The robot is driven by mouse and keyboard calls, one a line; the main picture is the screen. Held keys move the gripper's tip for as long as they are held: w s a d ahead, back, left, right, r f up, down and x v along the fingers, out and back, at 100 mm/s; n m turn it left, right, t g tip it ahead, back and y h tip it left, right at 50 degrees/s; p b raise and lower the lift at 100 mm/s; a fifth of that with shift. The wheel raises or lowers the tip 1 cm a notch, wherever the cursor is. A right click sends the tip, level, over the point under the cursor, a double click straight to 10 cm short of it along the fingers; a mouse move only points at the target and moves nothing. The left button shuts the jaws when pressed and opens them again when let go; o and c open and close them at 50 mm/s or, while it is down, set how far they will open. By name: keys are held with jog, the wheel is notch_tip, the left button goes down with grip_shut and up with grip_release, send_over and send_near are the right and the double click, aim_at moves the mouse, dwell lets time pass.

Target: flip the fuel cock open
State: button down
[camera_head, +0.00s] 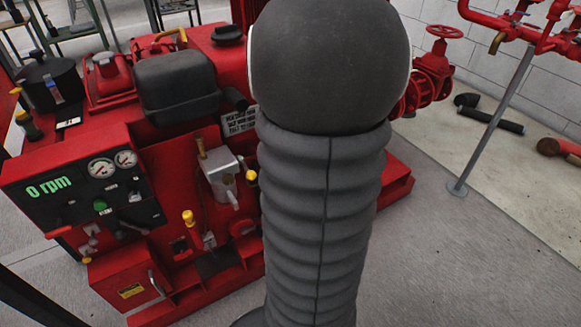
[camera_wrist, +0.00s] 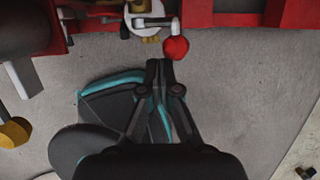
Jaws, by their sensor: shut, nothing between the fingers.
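In the wrist view a small valve with a pale round body and brass fitting (camera_wrist: 146,22) sits at the top, on the red machine. A dark lever with a red ball knob (camera_wrist: 176,47) is beside it; this looks like the fuel cock. My gripper (camera_wrist: 163,66) is shut and empty, its fingertips just below and left of the knob in the picture. I cannot tell whether they touch. In the head view my grey arm covers the middle, and I cannot make out the gripper or the fuel cock there.
The red pumpset (camera_head: 185,155) fills the left of the head view, with a control panel (camera_head: 95,190) reading 0 rpm. A red handwheel valve (camera_head: 440,60) and a pipe stand (camera_head: 490,120) are at the right. Grey floor (camera_head: 440,250) is clear at the lower right.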

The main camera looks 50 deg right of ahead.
jog(key=shift+r+p, duration=0.5)
jog(key=shift+r, duration=0.25)
jog(key=s+f+b, duration=0.2)
jog(key=s, duration=0.2)
jog(key=a+r+p, duration=0.1)
jog(key=a+r, duration=0.4)
jog(key=r, duration=0.3)
jog(key=shift+s+a+p, duration=0.15)
jog(key=shift+s+p, duration=0.2)
jog(key=shift+p, duration=0.05)
jog(key=shift+r, duration=0.1)
